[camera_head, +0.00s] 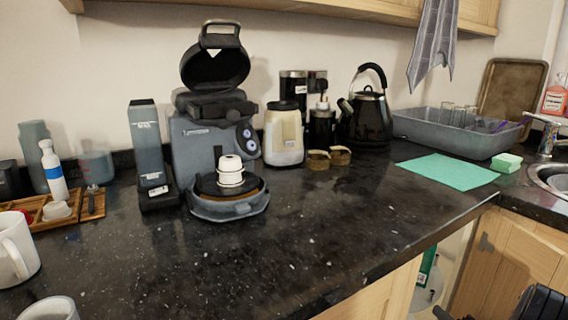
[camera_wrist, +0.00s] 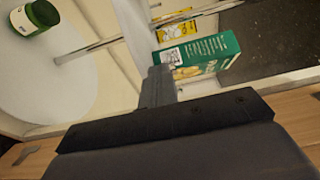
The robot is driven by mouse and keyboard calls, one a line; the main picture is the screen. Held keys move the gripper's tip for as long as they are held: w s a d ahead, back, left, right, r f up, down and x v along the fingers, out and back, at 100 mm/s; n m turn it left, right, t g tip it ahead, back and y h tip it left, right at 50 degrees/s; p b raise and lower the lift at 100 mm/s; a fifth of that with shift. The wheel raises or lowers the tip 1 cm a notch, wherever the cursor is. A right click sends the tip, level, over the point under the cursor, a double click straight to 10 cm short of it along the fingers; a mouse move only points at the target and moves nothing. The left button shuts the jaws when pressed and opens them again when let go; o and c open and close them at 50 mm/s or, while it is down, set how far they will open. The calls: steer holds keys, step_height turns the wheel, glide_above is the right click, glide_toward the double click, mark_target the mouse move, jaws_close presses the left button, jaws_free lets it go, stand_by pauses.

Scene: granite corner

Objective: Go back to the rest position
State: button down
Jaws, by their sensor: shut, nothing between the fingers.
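My gripper (camera_wrist: 160,74) shows in the wrist view, its dark fingers together with nothing held between them. It is in front of an open corner cupboard below the counter. A green box (camera_wrist: 205,52) stands just beyond the fingertips; I cannot tell whether they touch it. In the head view, dark parts of my arm show at the lower right corner, below the counter edge, and the fingers cannot be made out clearly there.
The cupboard holds a white round shelf (camera_wrist: 50,80), a green-lidded jar (camera_wrist: 38,17) and a yellow box (camera_wrist: 176,30). Above, the dark counter (camera_head: 300,250) carries a coffee machine (camera_head: 190,145), a kettle (camera_head: 370,118), a grey basin (camera_head: 440,135) and a green cloth (camera_head: 450,171). The counter's front middle is clear.

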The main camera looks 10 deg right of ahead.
mark_target(425, 302)
steer(key=w+b, duration=0.2)
steer(key=w, duration=0.5)
steer(key=shift+a+f, duration=0.1)
steer(key=a+h, duration=0.1)
steer(key=a, duration=0.1)
steer(key=a+m+h, duration=0.1)
steer(key=a, duration=0.1)
steer(key=a+m+h, duration=0.1)
steer(key=a, duration=0.1)
steer(key=shift+s+a, duration=0.4)
steer(key=s+p, duration=0.1)
steer(key=s, duration=0.5)
steer(key=shift+s, duration=0.4)
